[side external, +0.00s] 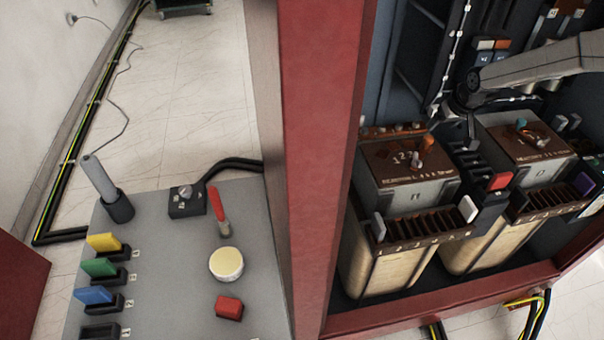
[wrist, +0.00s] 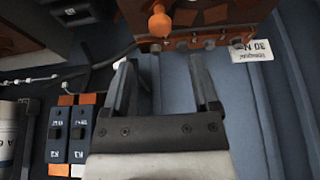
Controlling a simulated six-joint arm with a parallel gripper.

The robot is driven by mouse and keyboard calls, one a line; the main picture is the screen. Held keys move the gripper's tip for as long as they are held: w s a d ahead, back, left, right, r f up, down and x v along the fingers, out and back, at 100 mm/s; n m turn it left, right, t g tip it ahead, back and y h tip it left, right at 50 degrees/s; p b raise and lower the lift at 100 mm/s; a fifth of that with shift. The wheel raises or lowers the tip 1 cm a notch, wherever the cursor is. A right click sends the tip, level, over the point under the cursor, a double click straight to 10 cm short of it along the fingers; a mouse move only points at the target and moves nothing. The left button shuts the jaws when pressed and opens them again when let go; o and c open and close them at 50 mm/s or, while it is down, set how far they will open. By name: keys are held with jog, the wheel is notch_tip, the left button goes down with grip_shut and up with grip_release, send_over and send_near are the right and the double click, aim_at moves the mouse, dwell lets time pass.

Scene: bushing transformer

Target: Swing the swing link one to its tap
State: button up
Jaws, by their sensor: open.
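Two transformers with brown tops stand in the cabinet. The left transformer (side external: 385,215) has a top marked with numbers and a small link with an orange knob (side external: 427,141). The right transformer (side external: 490,225) has a teal knob (side external: 521,123) and an orange piece on its top. I cannot tell for certain which link is swing link one. My gripper (side external: 470,120) is above and behind the gap between the two tops. In the wrist view my gripper (wrist: 163,70) is open and empty, with an orange knob (wrist: 160,22) ahead of its fingers and apart from them.
The red cabinet post (side external: 320,150) and lower frame edge bound the transformers. Dark slotted racks (side external: 422,226) with upright tabs stand in front. A grey bench (side external: 165,270) with coloured tabs is at left. Switches (wrist: 75,135) and cables show in the wrist view.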

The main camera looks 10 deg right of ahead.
aim_at(430, 138)
jog(key=shift+x, duration=3.8)
grip_shut()
jog(key=shift+d, duration=0.1)
